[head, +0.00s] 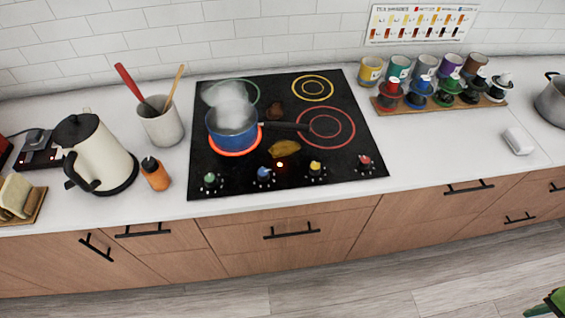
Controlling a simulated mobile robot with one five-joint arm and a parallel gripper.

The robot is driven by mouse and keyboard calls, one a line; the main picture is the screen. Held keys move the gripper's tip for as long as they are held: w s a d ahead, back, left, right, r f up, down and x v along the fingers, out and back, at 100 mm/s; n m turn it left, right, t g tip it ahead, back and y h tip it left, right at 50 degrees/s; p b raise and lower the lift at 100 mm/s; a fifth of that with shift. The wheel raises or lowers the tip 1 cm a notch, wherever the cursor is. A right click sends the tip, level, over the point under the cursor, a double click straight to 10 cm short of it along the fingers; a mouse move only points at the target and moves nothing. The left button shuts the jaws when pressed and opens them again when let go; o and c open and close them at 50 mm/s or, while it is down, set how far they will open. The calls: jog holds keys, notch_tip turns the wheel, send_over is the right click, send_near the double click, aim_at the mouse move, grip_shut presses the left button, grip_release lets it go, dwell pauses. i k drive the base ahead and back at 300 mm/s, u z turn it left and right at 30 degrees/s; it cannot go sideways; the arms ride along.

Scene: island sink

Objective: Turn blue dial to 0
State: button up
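The blue dial (264,174) is on the front strip of the black cooktop (345,140), second from the left. Its pointer setting is too small to read. A small red light glows just to its right. A blue pot (225,137) stands on the front-left burner (237,154), which glows orange-red, and steam rises from the pot. The pot's dark handle points right. My gripper cannot be made out in this view.
Green (210,180), yellow (316,168) and red (365,160) dials flank the blue one. A brown-yellow item (285,149) lies behind the dials. An orange bottle (155,174) and kettle (98,155) stand left. A green-and-black object (550,304), unclear, shows bottom right.

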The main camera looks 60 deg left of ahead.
aim_at(263, 175)
jog(key=z, duration=0.1)
jog(key=k, duration=0.1)
jog(key=u, duration=2.55)
jog(key=k, duration=0.35)
jog(key=z, duration=0.25)
jog(key=i, duration=0.35)
